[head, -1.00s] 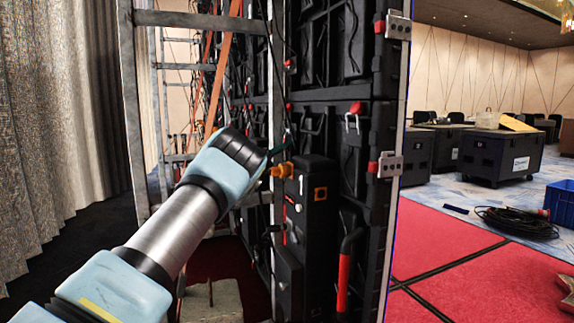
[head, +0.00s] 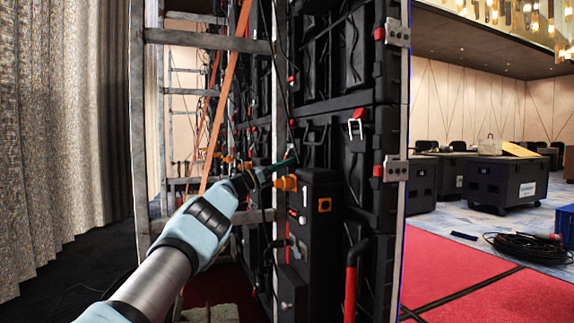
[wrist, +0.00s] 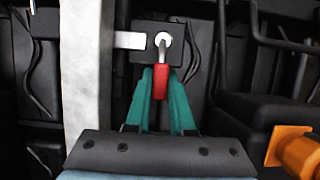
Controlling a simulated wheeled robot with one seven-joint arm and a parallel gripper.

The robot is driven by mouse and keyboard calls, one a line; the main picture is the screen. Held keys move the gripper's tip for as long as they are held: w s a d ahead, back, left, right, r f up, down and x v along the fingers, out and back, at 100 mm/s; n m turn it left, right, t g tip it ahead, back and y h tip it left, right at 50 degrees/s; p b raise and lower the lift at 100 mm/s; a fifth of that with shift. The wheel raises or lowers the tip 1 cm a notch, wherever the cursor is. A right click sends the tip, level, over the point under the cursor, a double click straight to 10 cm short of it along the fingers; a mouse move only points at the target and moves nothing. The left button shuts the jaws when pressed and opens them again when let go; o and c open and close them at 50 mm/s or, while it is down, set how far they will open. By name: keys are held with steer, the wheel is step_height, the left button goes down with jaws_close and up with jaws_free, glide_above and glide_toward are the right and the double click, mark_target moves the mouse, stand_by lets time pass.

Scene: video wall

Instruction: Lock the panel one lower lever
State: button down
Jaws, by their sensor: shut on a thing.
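The lower lever (wrist: 160,82) has a red grip hanging down from a round silver pivot on a dark square plate in the wrist view. My gripper (wrist: 160,88) has its teal fingers closed on both sides of the red grip. In the head view my gripper (head: 284,163) is at the black panel (head: 325,150), just above an orange connector (head: 286,183). The held lever is hard to make out there.
A grey metal upright (wrist: 85,70) stands left of the lever. An orange connector (wrist: 292,150) is close at right. A black box (head: 318,225) stands below my gripper.

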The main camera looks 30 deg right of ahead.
steer(key=shift+w, duration=0.1)
stand_by(0.4)
steer(key=c, duration=0.8)
jaws_free()
steer(key=shift+a, duration=0.1)
steer(key=v, duration=1)
steer(key=shift+a+f, duration=0.1)
steer(key=shift+a, duration=0.25)
